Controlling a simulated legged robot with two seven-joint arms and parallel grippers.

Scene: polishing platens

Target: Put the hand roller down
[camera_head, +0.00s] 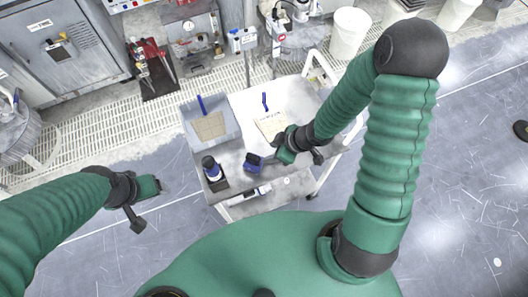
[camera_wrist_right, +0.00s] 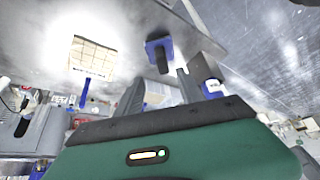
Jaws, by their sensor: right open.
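A blue tool with a dark handle (camera_head: 253,161), which looks like the hand roller, is at the front of the cart top, just left of my right gripper (camera_head: 272,159). In the right wrist view the tool (camera_wrist_right: 160,53) shows beyond the gap between my open right fingers (camera_wrist_right: 160,92), its dark handle pointing toward them. The fingers look clear of it, and it appears to rest on the cart top (camera_head: 285,90). My left gripper (camera_head: 163,187) hangs over the floor left of the cart, empty; its finger gap is too small to judge.
A grey tray (camera_head: 232,133) holds a beige pad and a blue-handled tool. Another beige sheet (camera_head: 270,125) lies right of it, with a blue handle (camera_head: 264,101) behind. The back right of the top is clear.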

